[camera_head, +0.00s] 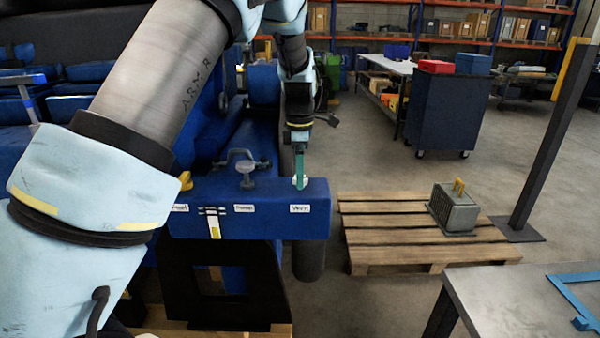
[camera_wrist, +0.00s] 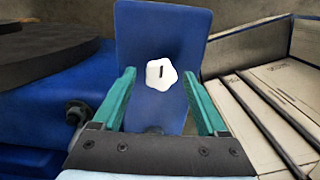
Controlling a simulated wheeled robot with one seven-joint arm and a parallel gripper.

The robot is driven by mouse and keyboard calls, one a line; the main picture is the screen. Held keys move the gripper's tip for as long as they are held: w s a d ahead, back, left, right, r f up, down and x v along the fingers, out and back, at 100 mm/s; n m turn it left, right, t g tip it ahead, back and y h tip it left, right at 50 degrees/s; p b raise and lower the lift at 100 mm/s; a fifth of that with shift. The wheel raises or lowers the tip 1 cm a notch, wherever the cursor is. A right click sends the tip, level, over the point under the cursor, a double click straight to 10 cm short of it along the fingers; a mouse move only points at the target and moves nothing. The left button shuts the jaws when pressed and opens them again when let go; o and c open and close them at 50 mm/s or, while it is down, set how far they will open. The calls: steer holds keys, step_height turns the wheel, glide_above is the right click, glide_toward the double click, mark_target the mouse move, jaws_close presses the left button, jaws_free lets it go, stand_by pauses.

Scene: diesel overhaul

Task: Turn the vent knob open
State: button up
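The vent knob is a white lobed knob (camera_wrist: 161,74) with a dark slot mark, on the blue panel in the wrist view. In the head view the knob (camera_head: 300,183) shows small and partly covered at the panel's right end, above the label "Vent". My gripper (camera_wrist: 160,100) has green fingers spread wide, one on each side of the knob in the picture, with blue panel showing between. It is open and empty. In the head view my gripper (camera_head: 300,178) points down over the knob. I cannot tell the exact gap in height.
The blue panel (camera_head: 265,222) also carries a grey T-shaped handle (camera_head: 246,172), a yellow knob (camera_head: 186,180) and a latch (camera_head: 212,222). A wooden pallet (camera_head: 385,238) with a grey box (camera_head: 454,208) stands to the right. A metal table (camera_head: 500,300) is at the lower right.

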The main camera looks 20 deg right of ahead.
step_height(320, 180, up, 11)
steer(key=b, duration=0.2)
steer(key=shift+b, duration=0.35)
steer(key=shift+a+f, duration=0.1)
stand_by(0.4)
